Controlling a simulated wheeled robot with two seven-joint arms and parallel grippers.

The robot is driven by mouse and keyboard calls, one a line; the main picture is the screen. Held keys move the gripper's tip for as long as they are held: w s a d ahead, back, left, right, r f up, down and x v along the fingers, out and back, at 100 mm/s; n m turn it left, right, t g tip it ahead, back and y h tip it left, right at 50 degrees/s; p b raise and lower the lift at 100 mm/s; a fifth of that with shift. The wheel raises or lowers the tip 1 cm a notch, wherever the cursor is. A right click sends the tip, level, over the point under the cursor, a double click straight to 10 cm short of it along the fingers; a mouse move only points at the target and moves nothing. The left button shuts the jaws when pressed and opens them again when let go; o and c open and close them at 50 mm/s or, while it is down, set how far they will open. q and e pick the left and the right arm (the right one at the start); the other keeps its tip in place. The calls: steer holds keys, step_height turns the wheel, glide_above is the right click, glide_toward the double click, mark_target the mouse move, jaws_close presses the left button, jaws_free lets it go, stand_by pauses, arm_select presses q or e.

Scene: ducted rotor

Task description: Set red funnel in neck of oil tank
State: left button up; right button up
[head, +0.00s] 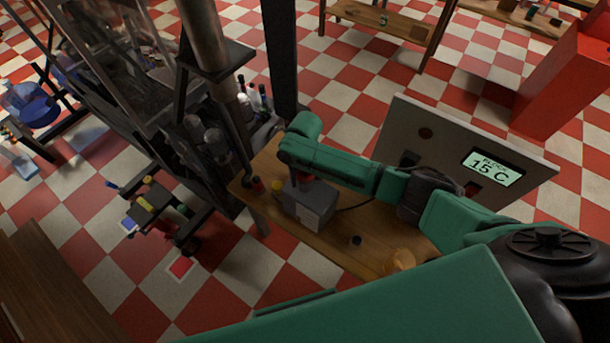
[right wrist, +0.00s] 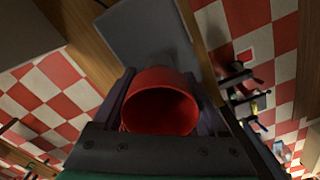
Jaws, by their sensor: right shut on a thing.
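The red funnel (right wrist: 160,100) sits between the two dark fingers of my right gripper (right wrist: 162,112), its wide round mouth facing the wrist camera. In the head view my right gripper (head: 300,182) points down over a grey box (head: 312,207) on the wooden bench, which looks like the oil tank. In the right wrist view the flat grey tank (right wrist: 140,40) lies beyond the funnel. My left gripper is out of view.
A panel reading 15 C (head: 492,168) stands behind my right arm. A dark machine frame (head: 150,110) stands left of the bench.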

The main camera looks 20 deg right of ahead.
steer(key=shift+f, duration=0.3)
steer(key=o, duration=1.3)
steer(key=shift+c, duration=0.2)
step_height(320, 180, up, 15)
steer(key=shift+f+b, duration=0.2)
steer(key=shift+b, duration=0.5)
